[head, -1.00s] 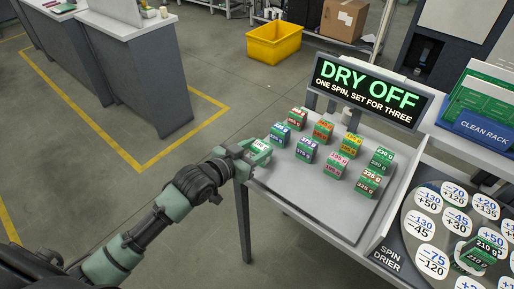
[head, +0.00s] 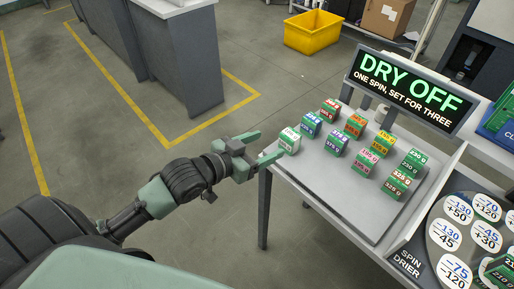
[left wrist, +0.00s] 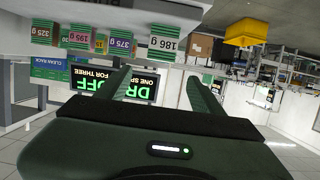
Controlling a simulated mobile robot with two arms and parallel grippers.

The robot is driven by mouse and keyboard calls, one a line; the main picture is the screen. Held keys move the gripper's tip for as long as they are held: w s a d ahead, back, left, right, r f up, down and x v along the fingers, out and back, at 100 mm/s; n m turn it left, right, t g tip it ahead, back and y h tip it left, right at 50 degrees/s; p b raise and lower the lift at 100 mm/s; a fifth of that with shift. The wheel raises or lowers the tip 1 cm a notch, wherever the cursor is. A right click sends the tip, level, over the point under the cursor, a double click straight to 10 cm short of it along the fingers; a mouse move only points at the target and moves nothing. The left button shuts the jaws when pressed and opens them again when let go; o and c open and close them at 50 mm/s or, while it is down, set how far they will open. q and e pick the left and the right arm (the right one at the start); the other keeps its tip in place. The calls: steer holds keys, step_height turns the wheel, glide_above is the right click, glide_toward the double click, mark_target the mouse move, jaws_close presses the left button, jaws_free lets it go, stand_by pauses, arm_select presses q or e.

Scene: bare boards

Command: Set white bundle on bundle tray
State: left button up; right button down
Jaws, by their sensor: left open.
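The white bundle (head: 289,141), with a white top and green sides, stands upright at the left corner of the grey bundle tray (head: 345,200). In the left wrist view the white bundle (left wrist: 166,43), marked 186 g, appears upside down beyond my fingers. My left gripper (head: 270,145) is open and empty at the tray's left edge, its fingers spread just left of the white bundle. Its fingers also show in the left wrist view (left wrist: 158,82). One fingertip is close to the bundle; I cannot tell whether it touches. My right gripper is out of view.
Several coloured bundles stand on the tray, including blue (head: 311,125), red (head: 329,111), orange (head: 355,126), and pink (head: 367,161). A DRY OFF sign (head: 412,88) stands behind. The spin drier (head: 410,262) is at right. A yellow bin (head: 313,35) is on the floor.

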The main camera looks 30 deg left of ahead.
arm_select(q)
steer(key=v, duration=0.2)
steer(key=shift+s+a+r, duration=0.1)
steer(key=shift+s, duration=0.15)
